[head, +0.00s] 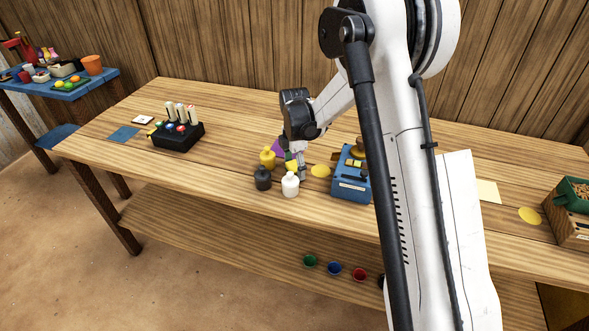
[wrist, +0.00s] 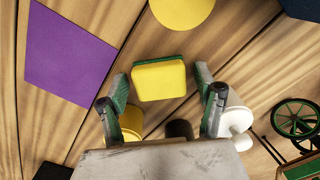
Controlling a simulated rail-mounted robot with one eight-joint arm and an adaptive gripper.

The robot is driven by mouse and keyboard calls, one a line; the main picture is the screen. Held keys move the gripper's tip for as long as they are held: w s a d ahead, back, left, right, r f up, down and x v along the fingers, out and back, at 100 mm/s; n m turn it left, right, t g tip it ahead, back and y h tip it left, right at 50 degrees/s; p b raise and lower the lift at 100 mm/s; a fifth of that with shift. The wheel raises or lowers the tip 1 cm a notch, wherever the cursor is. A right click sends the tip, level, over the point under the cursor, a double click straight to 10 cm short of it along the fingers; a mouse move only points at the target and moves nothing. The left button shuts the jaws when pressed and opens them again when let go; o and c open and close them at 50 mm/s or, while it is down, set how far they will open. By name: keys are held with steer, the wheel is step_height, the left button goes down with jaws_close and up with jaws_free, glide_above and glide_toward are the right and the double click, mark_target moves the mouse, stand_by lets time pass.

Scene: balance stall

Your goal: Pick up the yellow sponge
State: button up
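The yellow sponge (wrist: 158,80), with a green layer showing along its edge, lies between my gripper's fingers in the wrist view. My gripper (wrist: 161,86) is open, with one green-padded finger on each side of the sponge. A narrow gap shows between the sponge and the right finger; the left finger is very close to it, and I cannot tell if they touch. In the head view my gripper (head: 297,170) is low over the table, and only a small yellow part of the sponge (head: 289,166) shows beside the fingers.
A yellow bottle-like piece (head: 267,158), a dark one (head: 263,179) and a white one (head: 290,185) stand close to my gripper. A purple square (wrist: 68,55) and a yellow disc (wrist: 182,10) lie nearby. A blue box (head: 350,187) stands to the right.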

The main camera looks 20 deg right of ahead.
mark_target(295, 165)
steer(key=c, duration=0.9)
steer(key=shift+r, duration=0.15)
steer(key=shift+r, duration=0.2)
step_height(295, 165, up, 4)
steer(key=shift+f, duration=0.25)
steer(key=s+a+r, duration=0.2)
steer(key=a, duration=0.1)
steer(key=s+a+r, duration=0.2)
steer(key=a, duration=0.1)
steer(key=s+a+r, duration=0.2)
steer(key=a+r, duration=0.1)
steer(key=shift+s+a, duration=0.3)
